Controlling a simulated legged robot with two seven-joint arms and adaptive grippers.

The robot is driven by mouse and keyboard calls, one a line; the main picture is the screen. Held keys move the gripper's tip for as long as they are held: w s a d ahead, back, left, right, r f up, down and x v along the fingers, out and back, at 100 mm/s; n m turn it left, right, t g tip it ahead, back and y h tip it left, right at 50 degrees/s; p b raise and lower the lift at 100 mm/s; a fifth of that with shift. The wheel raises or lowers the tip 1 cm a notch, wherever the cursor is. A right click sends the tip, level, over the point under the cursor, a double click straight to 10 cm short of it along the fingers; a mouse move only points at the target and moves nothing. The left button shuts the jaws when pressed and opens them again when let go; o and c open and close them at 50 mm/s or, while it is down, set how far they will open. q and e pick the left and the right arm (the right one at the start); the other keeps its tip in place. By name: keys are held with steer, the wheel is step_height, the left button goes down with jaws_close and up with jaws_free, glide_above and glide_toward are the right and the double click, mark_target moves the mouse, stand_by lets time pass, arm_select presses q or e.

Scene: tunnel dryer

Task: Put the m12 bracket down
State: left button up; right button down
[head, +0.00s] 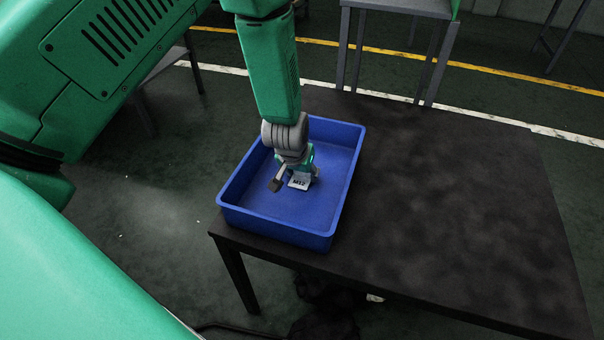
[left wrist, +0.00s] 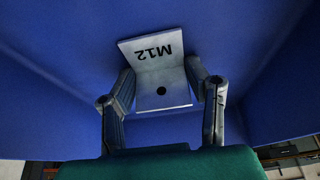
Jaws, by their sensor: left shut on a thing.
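The M12 bracket (head: 299,180) is a light grey angled plate marked "M12". In the head view it is inside the blue bin (head: 341,205), held low. My left gripper (head: 296,184) reaches down into the bin and is shut on the bracket. In the left wrist view the bracket (left wrist: 158,75) sits between the two fingers (left wrist: 162,92), with a dark hole in its lower face. The blue bin wall and floor (left wrist: 60,70) fill the background there. I cannot tell whether the bracket touches the bin floor. My right gripper is not in view.
The blue bin stands at the left end of a dark table (head: 450,220). The table to its right is clear. A grey-legged stand (head: 400,8) is behind the table. Yellow and white lines cross the floor.

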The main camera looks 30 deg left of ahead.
arm_select(q)
steer(key=o, duration=1.2)
steer(key=shift+f, duration=0.1)
steer(key=p+v, duration=0.3)
steer(key=v, duration=0.9)
steer(key=shift+p, duration=0.35)
